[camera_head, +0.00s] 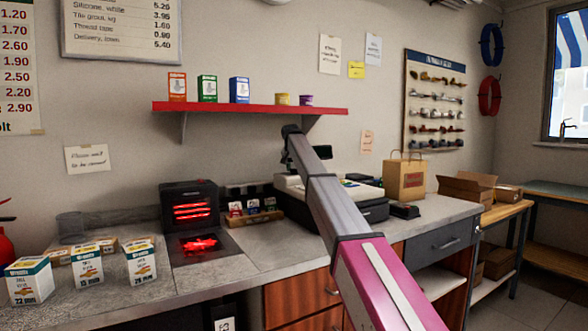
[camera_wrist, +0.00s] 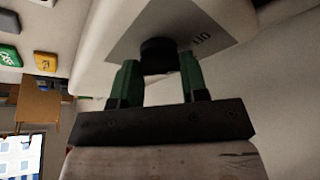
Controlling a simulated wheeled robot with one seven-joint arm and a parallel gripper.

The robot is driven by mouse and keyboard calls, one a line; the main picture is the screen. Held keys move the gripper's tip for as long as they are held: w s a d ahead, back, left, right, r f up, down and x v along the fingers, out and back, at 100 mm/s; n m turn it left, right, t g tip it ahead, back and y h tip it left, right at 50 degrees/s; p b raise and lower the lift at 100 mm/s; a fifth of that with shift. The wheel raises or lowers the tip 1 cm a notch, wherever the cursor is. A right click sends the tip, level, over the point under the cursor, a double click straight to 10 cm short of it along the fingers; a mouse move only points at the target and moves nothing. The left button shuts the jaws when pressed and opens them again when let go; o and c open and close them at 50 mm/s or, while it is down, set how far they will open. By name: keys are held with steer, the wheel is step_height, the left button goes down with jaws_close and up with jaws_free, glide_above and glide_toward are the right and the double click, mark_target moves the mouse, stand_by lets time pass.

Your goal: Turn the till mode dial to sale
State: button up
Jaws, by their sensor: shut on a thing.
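The till (camera_head: 375,210) stands on the counter, partly hidden behind my arm in the head view. In the wrist view the black round dial (camera_wrist: 158,53) sits on a grey plate (camera_wrist: 125,38) on the till's pale body. My gripper (camera_wrist: 158,72) has its two green fingers on either side of the dial and is shut on it. In the head view my arm hides the dial and the fingertips.
A paper bag (camera_head: 405,178) and a small dark card terminal (camera_head: 404,211) stand right of the till. A black heater with a red glow (camera_head: 190,208) and several boxes (camera_head: 88,266) stand left. A red shelf (camera_head: 240,107) hangs above. Coloured keys (camera_wrist: 45,61) lie left in the wrist view.

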steer(key=m+h, duration=0.1)
steer(key=m, duration=0.1)
steer(key=m+g+h, duration=0.1)
steer(key=m, duration=0.2)
steer(key=shift+w+a, duration=0.1)
steer(key=shift+a, duration=0.05)
steer(key=shift+m+g+h, duration=0.5)
steer(key=shift+m, duration=1.7)
steer(key=o, duration=0.9)
steer(key=shift+a, duration=0.1)
steer(key=v, duration=0.4)
steer(key=shift+a+r, duration=0.15)
steer(key=shift+r, duration=0.2)
steer(key=s+a, duration=0.2)
steer(key=a, duration=0.1)
steer(key=s+a, duration=0.2)
steer(key=a, duration=0.1)
steer(key=s+a, duration=0.3)
steer(key=a, duration=0.1)
